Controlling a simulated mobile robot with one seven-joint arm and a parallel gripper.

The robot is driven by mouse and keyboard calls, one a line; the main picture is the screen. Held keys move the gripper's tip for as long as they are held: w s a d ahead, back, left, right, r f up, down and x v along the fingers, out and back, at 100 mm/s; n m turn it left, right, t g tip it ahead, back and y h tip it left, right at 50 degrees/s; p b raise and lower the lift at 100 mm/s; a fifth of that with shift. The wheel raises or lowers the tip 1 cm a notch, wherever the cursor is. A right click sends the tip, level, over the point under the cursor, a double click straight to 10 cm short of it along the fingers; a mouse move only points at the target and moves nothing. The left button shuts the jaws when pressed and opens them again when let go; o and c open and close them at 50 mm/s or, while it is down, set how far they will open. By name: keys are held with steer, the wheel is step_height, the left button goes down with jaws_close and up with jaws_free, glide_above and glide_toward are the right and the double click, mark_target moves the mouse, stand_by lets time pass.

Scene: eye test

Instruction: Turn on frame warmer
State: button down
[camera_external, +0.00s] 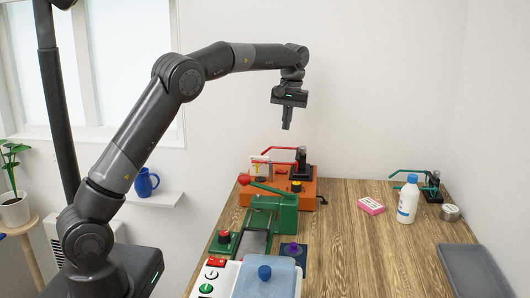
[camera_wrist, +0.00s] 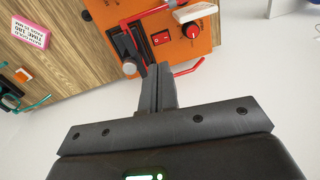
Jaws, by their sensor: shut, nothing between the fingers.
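No label in view names the frame warmer. An orange box unit (camera_external: 307,198) stands at the back of the table, with a red arm and a black post on top. In the wrist view its orange top (camera_wrist: 200,46) carries a red rocker switch (camera_wrist: 160,39) and a red knob (camera_wrist: 190,30) beside a white plate. Whether the switch is on cannot be told. My gripper (camera_external: 286,127) is shut and empty, pointing down in the air above the orange unit. Its closed fingers (camera_wrist: 158,68) appear just below the switch in the wrist view and hide part of the unit.
A green press (camera_external: 285,208) with a red ball handle stands in front. A pink box (camera_external: 371,205), white bottle (camera_external: 407,200), green-armed stand (camera_external: 433,190) and grey tray (camera_external: 470,268) are at right. Mid-table is clear.

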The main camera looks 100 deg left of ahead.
mark_target(278, 170)
steer(key=shift+s+a+f+n, duration=0.2)
steer(key=shift+a+f, duration=0.1)
steer(key=shift+a, duration=0.2)
steer(key=shift+s+a+f+n, duration=0.15)
steer(key=shift+a+f, duration=0.1)
steer(key=shift+a, duration=0.25)
steer(key=f, duration=0.4)
steer(key=s+f, duration=0.1)
steer(key=f, duration=0.9)
steer(key=shift+s, duration=0.35)
steer(key=shift+s+f, duration=0.15)
steer(key=shift+f, duration=0.05)
